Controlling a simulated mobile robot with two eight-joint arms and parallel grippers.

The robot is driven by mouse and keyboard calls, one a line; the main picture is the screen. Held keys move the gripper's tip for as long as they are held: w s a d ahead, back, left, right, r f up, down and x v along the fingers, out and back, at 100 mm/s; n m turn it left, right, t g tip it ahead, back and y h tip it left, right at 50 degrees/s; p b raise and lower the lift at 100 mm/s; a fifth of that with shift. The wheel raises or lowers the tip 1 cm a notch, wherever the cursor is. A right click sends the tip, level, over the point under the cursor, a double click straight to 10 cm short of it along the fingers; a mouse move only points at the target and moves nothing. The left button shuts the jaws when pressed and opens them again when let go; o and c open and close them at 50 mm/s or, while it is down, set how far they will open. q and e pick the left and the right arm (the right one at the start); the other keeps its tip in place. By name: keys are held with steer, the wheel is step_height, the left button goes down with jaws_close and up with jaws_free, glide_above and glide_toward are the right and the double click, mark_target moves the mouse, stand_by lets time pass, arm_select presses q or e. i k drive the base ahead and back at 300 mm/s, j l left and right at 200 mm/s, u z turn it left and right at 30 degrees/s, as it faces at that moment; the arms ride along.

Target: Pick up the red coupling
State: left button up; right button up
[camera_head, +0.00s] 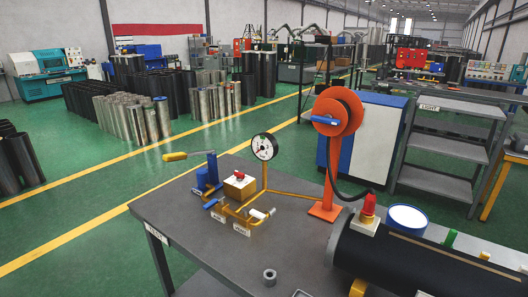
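A small red piece with an orange lower part, which looks like the red coupling (369,204), stands upright on a pale block on top of a large black cylinder (400,262) at the lower right. A black hose (341,196) runs down from an orange-red reel and ends beside it; I cannot tell whether they are joined. A smaller red piece (239,175) sits on a brass-coloured block further left on the table. Neither of my grippers shows in the head view.
The grey table (180,221) also carries a pressure gauge (264,147), yellow pipework with blue-handled valves, the orange-red reel stand (333,120), a blue-rimmed white disc (407,219) and a grey ring (269,277). The front left tabletop is mostly clear. A shelf cart (450,137) stands behind.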

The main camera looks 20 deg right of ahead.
mark_target(368, 209)
steer(key=z, duration=1.4)
